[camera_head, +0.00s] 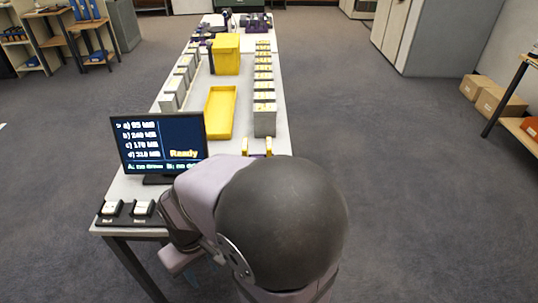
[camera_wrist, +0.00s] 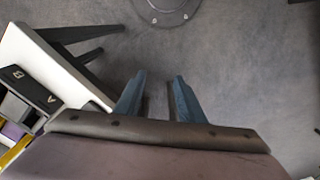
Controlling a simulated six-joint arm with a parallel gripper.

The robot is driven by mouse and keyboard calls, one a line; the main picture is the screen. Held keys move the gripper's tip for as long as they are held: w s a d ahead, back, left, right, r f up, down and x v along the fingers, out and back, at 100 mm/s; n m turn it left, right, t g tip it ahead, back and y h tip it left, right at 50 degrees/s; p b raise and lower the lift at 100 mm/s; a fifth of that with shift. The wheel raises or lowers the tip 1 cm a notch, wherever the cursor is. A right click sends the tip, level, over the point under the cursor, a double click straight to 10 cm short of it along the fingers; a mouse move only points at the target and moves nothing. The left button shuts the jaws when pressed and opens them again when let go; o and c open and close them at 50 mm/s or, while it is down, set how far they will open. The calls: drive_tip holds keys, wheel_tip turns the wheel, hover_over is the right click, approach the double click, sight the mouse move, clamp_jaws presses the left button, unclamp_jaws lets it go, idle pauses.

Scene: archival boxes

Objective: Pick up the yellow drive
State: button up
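My gripper (camera_wrist: 159,77) is open in the wrist view, with two blue-grey fingers apart and only grey floor between them. I cannot single out a yellow drive for sure. Small yellow parts (camera_head: 246,146) show at the table's right edge just beyond my arm, partly hidden. Rows of grey holders (camera_head: 265,122) with pale yellowish tops line the table's right side. A yellow strip (camera_wrist: 14,152) shows at the lower left of the wrist view, away from the fingers.
An open yellow tray (camera_head: 233,110) and a yellow bin (camera_head: 226,55) stand mid-table. A monitor (camera_head: 160,142) reading "Ready" and a black base with two pale blocks (camera_head: 143,207) are at the near left end. A black block marked A and B (camera_wrist: 32,88) shows in the wrist view.

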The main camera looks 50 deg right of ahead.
drive_tip(key=w+d+r+m+p, duration=0.2)
drive_tip(key=w+d+r+p, duration=0.1)
drive_tip(key=w+d, duration=0.25)
drive_tip(key=m+t+h+p, duration=0.3)
drive_tip(key=m+p, duration=0.4)
approach(269, 144)
drive_tip(key=x, duration=0.5)
drive_tip(key=shift+w+a+f, duration=0.1)
drive_tip(key=shift+w+f, duration=0.05)
drive_tip(key=shift+f, duration=0.15)
drive_tip(key=shift+s+p+x, duration=0.2)
drive_tip(key=shift+p+x, duration=1.65)
drive_tip(key=shift+x, duration=1.85)
drive_tip(key=shift+c, duration=0.6)
clamp_jaws()
